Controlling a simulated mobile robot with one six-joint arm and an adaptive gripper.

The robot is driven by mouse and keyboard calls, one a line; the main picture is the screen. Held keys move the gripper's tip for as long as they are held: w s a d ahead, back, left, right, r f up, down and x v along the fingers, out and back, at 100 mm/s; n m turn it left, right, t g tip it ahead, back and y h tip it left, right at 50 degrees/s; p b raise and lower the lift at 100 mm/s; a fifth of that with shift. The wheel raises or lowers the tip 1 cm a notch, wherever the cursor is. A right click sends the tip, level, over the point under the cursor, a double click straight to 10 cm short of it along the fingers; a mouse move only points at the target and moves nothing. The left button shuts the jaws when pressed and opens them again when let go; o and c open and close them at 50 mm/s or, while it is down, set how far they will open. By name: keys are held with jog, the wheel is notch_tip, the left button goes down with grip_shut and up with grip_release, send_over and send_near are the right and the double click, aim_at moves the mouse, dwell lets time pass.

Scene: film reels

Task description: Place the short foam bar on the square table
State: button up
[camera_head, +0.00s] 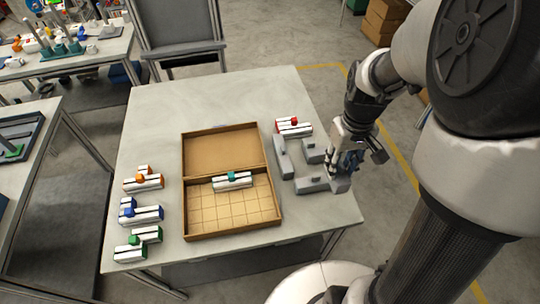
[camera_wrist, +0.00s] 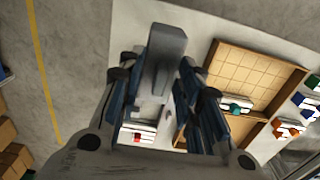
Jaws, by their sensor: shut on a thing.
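My gripper (camera_head: 343,170) is over the right edge of the pale table (camera_head: 160,105). It is shut on a grey foam bar (camera_wrist: 166,52), which sticks out between the blue-lined fingers in the wrist view (camera_wrist: 155,95). In the head view the held bar (camera_head: 340,185) shows only in part below the fingers. Other grey foam bars lie on the table just left of the gripper: an upright-running one (camera_head: 284,158), a small one (camera_head: 313,151) and a lower one (camera_head: 311,185). Whether the held bar touches the table is hard to tell.
An open cardboard box (camera_head: 183,195) with a gridded half stands mid-table, holding a white piece with a teal knob (camera_head: 232,181). White pieces with orange (camera_head: 145,182), blue (camera_head: 140,214) and green (camera_head: 137,245) knobs lie left. A red-knobbed piece (camera_head: 294,127) lies behind the bars.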

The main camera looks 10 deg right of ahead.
jog(key=shift+a+f, duration=0.1)
jog(key=shift+f, duration=0.15)
notch_tip(320, 180, down, 20)
jog(key=b, duration=0.7)
jog(key=shift+r, duration=0.25)
jog(key=shift+f, duration=0.2)
jog(key=o, duration=0.8)
